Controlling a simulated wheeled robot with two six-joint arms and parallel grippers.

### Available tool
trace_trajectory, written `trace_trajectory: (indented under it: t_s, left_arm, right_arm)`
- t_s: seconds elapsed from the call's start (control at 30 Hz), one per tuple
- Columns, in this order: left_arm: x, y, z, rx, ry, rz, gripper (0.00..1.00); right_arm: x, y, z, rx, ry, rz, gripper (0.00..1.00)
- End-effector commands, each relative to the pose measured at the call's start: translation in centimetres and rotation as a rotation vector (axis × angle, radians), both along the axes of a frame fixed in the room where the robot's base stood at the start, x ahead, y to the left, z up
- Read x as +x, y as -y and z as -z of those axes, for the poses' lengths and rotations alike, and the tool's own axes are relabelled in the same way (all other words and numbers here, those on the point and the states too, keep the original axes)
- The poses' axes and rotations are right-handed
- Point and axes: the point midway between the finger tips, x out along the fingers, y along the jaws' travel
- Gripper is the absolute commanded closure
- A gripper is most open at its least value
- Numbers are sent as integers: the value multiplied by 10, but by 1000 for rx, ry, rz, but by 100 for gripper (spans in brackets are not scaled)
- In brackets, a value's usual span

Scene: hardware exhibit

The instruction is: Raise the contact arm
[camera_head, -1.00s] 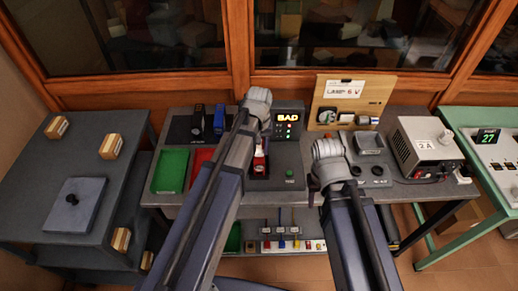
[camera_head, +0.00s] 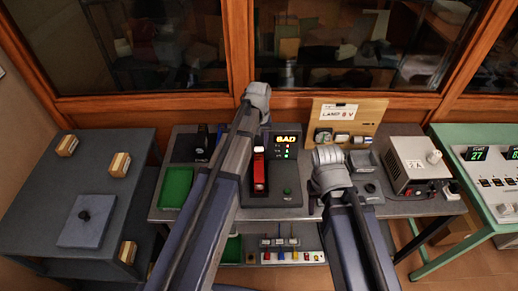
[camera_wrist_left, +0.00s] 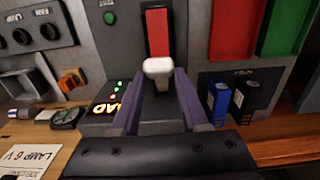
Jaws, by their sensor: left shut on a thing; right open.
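The contact arm (camera_head: 259,172) is a red bar on the dark tester (camera_head: 287,193), which shows "BAD". In the left wrist view the red bar (camera_wrist_left: 157,32) ends in a white knob (camera_wrist_left: 157,67). My left gripper (camera_wrist_left: 160,80) is shut on that knob, with one purple finger on each side. In the head view my left arm reaches the tester from the left and hides most of this gripper. My right gripper (camera_head: 328,178) is open over the bench right of the tester, its fingers mostly hidden by its wrist.
A green tray (camera_head: 175,188) lies left of my left arm; a red tray (camera_wrist_left: 237,30) shows in the wrist view. A wooden lamp panel (camera_head: 350,117) stands behind the bench. A power supply (camera_head: 414,163) stands at right. A side table (camera_head: 60,195) holds small blocks.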

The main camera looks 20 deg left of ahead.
Motion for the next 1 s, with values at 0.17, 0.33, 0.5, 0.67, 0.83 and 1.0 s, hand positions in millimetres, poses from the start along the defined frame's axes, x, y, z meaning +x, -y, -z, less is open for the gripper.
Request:
trace_trajectory:
  t_s: [0.17, 0.33, 0.5, 0.67, 0.83, 1.0]
  left_arm:
    - [29, -8, -13, 5, 12, -2, 100]
    - [49, -14, -19, 5, 12, -3, 100]
    - [69, -20, -21, 5, 12, -3, 100]
    - [84, -24, -21, 4, 12, -2, 100]
    - [93, -27, -20, 4, 12, -2, 100]
    - [90, -26, -21, 2, 10, -1, 86]
  right_arm:
    - [0, 0, -13, 1, 0, 3, 50]
    - [0, 0, -19, 1, 0, 5, 50]
    - [0, 0, -21, 1, 0, 5, 50]
    - [0, 0, -21, 1, 0, 5, 50]
    - [0, 0, -20, 1, 0, 5, 50]
    - [0, 0, -20, 1, 0, 5, 50]
